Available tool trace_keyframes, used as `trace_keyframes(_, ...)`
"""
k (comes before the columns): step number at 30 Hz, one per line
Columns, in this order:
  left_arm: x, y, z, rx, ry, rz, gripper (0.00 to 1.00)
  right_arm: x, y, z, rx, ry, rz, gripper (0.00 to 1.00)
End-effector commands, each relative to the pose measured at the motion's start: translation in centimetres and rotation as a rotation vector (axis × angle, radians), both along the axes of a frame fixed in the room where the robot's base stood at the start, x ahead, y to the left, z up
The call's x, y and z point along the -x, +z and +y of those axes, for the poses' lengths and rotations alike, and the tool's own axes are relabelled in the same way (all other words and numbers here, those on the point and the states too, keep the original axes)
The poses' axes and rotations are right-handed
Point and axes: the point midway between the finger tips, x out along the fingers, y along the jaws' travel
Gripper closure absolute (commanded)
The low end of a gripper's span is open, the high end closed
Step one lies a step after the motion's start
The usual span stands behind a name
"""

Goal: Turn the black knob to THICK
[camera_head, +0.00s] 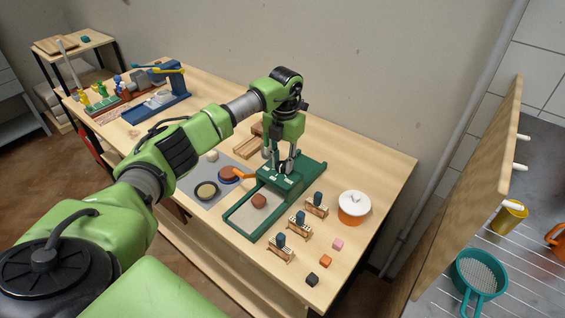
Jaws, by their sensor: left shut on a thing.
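My left gripper (284,168) points down onto the raised back part of a green device (297,181) on the table. Its fingers are closed around the black knob there. The knob is mostly hidden by the fingers, and I cannot read which way it points. Small pale marks show on the green housing beside the fingers, too small to read. A reddish-brown block (259,201) sits on the device's pale bed in front. My right gripper is out of view.
Wooden stands with blue-grey tops (298,221) and a white-lidded orange pot (354,205) stand right of the device. Small pink, orange and black cubes lie near the front. A grey mat (206,203) holds round dishes on the left. An upright wooden panel (465,205) stands farther right.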

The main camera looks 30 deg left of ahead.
Motion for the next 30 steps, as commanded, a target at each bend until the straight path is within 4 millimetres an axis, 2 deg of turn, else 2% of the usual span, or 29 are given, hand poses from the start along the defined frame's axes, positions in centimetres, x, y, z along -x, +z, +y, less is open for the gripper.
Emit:
trace_keyframes(18, -0.11, 0.13, 0.15, -0.001, 0.552, -0.003, 0.99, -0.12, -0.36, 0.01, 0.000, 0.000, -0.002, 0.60)
trace_keyframes(30, -0.13, 0.14, 0.17, 0.000, 0.742, -0.004, 0.99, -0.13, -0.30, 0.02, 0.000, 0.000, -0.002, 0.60)
